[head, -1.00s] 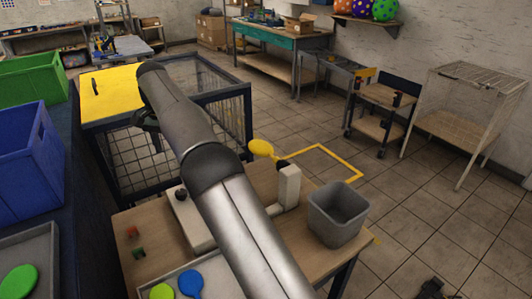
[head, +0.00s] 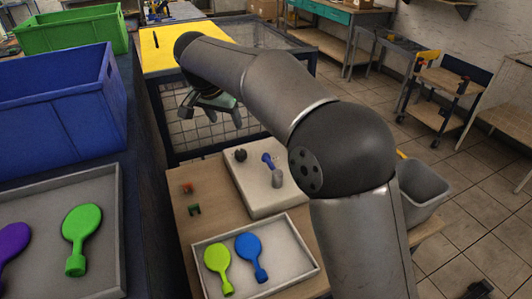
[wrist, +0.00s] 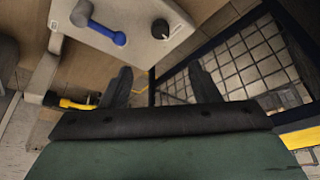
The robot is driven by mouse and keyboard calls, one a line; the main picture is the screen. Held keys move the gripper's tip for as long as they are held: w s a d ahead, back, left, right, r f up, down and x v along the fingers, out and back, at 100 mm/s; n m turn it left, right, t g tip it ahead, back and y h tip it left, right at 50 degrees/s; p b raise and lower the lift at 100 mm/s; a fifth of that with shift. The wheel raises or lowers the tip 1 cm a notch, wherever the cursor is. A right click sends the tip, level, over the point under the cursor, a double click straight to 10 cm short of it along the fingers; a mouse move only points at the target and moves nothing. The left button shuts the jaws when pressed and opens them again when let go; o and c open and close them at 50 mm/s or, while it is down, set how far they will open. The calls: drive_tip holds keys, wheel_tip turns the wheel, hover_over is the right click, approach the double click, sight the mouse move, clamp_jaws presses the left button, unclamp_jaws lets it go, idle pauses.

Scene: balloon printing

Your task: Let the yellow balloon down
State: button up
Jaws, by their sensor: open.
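The yellow balloon is mostly hidden behind my arm in the head view; only a small yellow bit shows at the arm's right edge. In the wrist view a yellow piece (wrist: 77,104), seemingly its neck, sits at a black nozzle (wrist: 52,99) on a pale post at the left. The white machine (head: 264,192) on the wooden table has a black knob (head: 240,155) and a blue-handled lever (head: 268,160), also in the wrist view (wrist: 105,31). My gripper (head: 209,110) is open and empty; its fingers (wrist: 161,86) are apart, away from the lever and knob.
A tray (head: 308,262) on the table holds a lime and a blue balloon. A larger tray (head: 112,230) at left holds a green and a purple one. A blue crate (head: 60,110), a yellow-topped cage (head: 190,36) and a grey bin (head: 425,190) stand around.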

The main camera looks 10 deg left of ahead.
sight(240, 152)
drive_tip(key=p+x, duration=0.1)
drive_tip(key=x, duration=1.6)
drive_tip(key=shift+a+p, duration=0.1)
drive_tip(key=shift+p, duration=0.25)
drive_tip(key=c, duration=1)
